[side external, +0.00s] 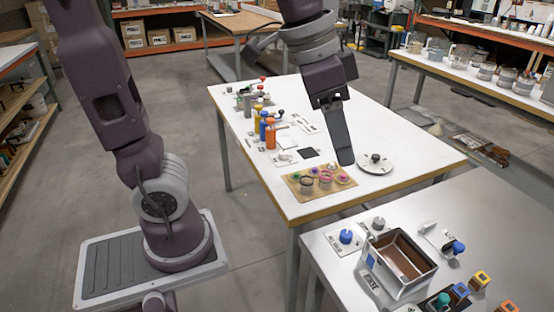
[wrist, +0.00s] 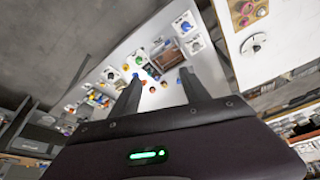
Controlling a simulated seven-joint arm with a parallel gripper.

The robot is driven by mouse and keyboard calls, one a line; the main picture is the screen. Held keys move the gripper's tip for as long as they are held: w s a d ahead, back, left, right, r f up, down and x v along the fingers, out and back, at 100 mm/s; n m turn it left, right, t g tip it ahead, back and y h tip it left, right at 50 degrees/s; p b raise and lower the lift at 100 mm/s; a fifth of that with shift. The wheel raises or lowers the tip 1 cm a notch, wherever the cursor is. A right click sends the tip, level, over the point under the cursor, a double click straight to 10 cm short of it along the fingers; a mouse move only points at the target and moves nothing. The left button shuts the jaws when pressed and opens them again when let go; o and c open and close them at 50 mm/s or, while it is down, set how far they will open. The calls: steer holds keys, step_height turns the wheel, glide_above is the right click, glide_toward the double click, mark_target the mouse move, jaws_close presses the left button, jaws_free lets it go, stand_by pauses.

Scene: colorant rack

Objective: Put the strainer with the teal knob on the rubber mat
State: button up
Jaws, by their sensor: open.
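A teal-green knob (side external: 443,300) shows on the near table at the bottom edge of the side view; the body under it is partly cut off, so I cannot confirm it is the strainer. A small teal-green spot (wrist: 139,60) in the wrist view may be the same knob. A flat dark square (side external: 309,153) on the far white table looks like the rubber mat; nothing lies on it. My gripper (side external: 345,161) is open and empty, above the far table between the wooden board and the white plate. In the wrist view my gripper (wrist: 160,74) shows two fingers apart.
The wooden board (side external: 296,190) holds several knobbed pots. The white plate (side external: 368,170) has a black knob. Colored bottles (side external: 270,135) stand farther back. On the near table are an open metal bin (side external: 418,274), a blue-knobbed item (side external: 346,237) and small colored blocks (side external: 480,281).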

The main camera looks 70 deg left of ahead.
steer(key=s+a+f+n+t, duration=0.1)
steer(key=s+f+n, duration=0.1)
steer(key=s, duration=0.4)
steer(key=s+a+f+n+y, duration=0.1)
steer(key=s+a+n, duration=0.1)
steer(key=s, duration=0.3)
steer(key=shift+s+a+f+n+t, duration=0.15)
steer(key=shift+s+f+n+t, duration=0.2)
steer(key=shift+f+n+t, duration=0.05)
